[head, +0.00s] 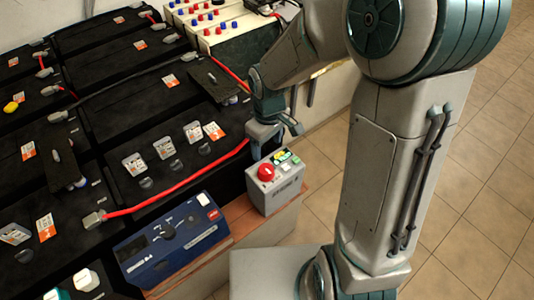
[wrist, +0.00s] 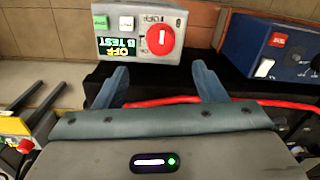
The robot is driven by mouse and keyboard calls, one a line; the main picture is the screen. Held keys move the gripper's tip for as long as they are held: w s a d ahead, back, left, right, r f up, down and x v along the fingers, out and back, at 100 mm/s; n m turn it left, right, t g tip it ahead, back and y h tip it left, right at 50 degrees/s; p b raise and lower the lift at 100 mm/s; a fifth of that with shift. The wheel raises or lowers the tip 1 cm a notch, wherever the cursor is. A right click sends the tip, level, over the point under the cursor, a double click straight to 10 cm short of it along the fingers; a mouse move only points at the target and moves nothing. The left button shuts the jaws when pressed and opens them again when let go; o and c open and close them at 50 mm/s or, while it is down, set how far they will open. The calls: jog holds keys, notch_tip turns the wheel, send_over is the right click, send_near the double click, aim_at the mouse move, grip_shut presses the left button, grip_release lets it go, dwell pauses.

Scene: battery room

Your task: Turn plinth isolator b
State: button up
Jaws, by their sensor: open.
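Plinth isolator b is a small grey box (head: 275,186) with a round red knob (head: 266,172) on its top face. It stands on the reddish ledge beside the black batteries. In the wrist view the box (wrist: 111,73) appears upside down, with the red knob (wrist: 160,39) bearing a white mark, a display reading "OFF" and "B TEST", and green and white buttons. My gripper (head: 278,138) is just behind and above the box in the head view. In the wrist view my gripper (wrist: 163,84) is open and empty; the knob lies beyond the fingertips, apart from them.
A blue device (head: 170,243) with a dark dial sits left of the isolator on the ledge. Large black batteries (head: 120,65) with red cables fill the left. A red cable (wrist: 155,102) crosses behind the fingers in the wrist view. Tiled floor (head: 480,175) on the right is clear.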

jog(key=shift+r, duration=1.35)
jog(key=shift+d+r, duration=0.1)
jog(key=s+d+r+m+t+p, duration=0.1)
jog(key=s+d+r+m+p, duration=0.2)
jog(key=r, duration=0.5)
jog(key=s+d+r+m+t+p, duration=0.2)
jog(key=s+d+r+m+p, duration=0.1)
jog(key=s+d+r+m, duration=0.3)
notch_tip(320, 180, up, 3)
jog(key=s+d, duration=0.2)
jog(key=s, duration=0.1)
jog(key=shift+d+p, duration=0.15)
jog(key=shift+p, duration=0.2)
jog(key=shift+w, duration=0.1)
dwell(0.6)
